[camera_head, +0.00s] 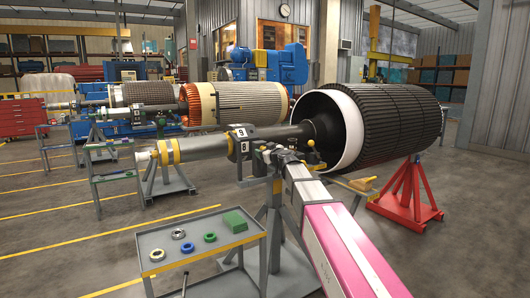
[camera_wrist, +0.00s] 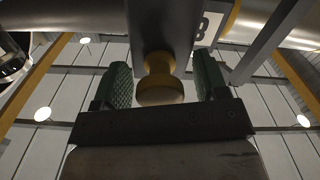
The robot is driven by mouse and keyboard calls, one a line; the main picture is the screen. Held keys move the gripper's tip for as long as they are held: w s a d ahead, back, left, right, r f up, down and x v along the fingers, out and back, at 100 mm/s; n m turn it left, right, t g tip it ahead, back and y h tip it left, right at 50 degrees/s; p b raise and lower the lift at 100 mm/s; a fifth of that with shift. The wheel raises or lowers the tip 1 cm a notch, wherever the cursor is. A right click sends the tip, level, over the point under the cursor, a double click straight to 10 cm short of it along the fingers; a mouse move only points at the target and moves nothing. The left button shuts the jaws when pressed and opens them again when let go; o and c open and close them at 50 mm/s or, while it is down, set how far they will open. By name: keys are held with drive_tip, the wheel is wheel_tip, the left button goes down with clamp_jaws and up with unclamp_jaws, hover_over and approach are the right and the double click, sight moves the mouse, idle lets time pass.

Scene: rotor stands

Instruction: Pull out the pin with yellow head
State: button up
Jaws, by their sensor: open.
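The pin's yellow head (camera_wrist: 160,82), a rounded knob, shows in the middle of the wrist view, against a grey bracket (camera_wrist: 165,25). My gripper (camera_wrist: 164,72) is open, with one green ridged finger on each side of the head. A gap shows on both sides, so the fingers look apart from it. In the head view my gripper (camera_head: 264,149) is small, beside the grey stand under the rotor shaft. I cannot make out the pin there. The pin's shank is hidden.
A number plate (camera_wrist: 201,25) is right of the head, near a slanted grey bar (camera_wrist: 268,45). In the head view a shaft (camera_head: 205,146) runs to the large rotor (camera_head: 385,125). A cart (camera_head: 190,241) with rings and a green block stands front left.

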clamp_jaws()
drive_tip(key=v, duration=0.3)
drive_tip(key=shift+s+d, duration=0.15)
drive_tip(key=shift+s, duration=0.15)
unclamp_jaws()
drive_tip(key=shift+s+d, duration=0.1)
